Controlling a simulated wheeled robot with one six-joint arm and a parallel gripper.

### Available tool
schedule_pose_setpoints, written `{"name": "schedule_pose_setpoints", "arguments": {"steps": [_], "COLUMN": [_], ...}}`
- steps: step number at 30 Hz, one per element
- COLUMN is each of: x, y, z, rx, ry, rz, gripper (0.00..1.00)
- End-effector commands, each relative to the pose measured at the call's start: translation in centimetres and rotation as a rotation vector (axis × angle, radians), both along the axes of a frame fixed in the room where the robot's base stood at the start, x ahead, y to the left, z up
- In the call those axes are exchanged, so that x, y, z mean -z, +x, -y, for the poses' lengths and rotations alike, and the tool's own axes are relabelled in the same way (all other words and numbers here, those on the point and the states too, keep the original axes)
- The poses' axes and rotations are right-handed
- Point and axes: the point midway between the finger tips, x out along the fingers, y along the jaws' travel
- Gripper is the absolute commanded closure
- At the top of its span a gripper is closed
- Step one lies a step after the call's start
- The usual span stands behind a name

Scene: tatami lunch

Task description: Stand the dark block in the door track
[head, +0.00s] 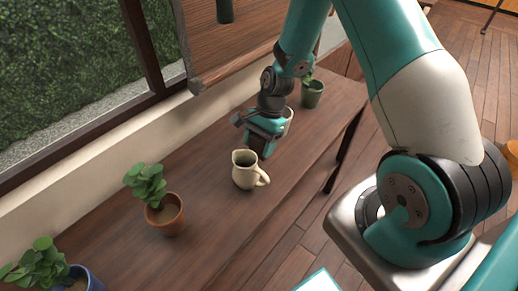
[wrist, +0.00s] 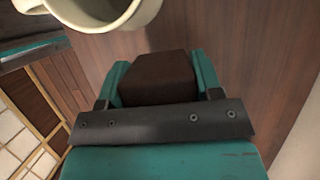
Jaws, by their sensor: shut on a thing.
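The dark brown block (wrist: 160,80) sits between the two teal fingers of my gripper (wrist: 160,88) in the wrist view, and the gripper is shut on it. In the head view my gripper (head: 262,145) hangs over the long wooden table, just behind a cream pitcher (head: 247,170). The block is hard to tell apart from the dark gripper there. The cream rim in the wrist view (wrist: 105,22) is close beside the block, with a gap between them. I cannot make out the door track in either view.
On the table (head: 215,215) stand a plant in a terracotta pot (head: 166,216), a plant in a blue pot (head: 80,281) and a green pot (head: 312,96). Another cream vessel (head: 289,114) is partly hidden behind my gripper. A window wall runs along the left.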

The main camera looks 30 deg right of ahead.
Motion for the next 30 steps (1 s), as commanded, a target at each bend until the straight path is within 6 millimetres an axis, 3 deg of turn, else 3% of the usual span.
{"name": "schedule_pose_setpoints", "arguments": {"steps": [5, 16, 17, 20, 30], "x": [2.3, 2.8, 2.8, 2.7, 2.2], "y": [0.0, 0.0, 0.0, 0.0, 0.0], "z": [0.0, 0.0, 0.0, 0.0, 0.0], "rx": [0.0, 0.0, 0.0, 0.0, 0.0], "ry": [0.0, 0.0, 0.0, 0.0, 0.0], "rz": [-0.001, 0.0, 0.0, 0.0, 0.001], "gripper": [0.66, 0.66, 0.38, 0.15, 0.15]}}
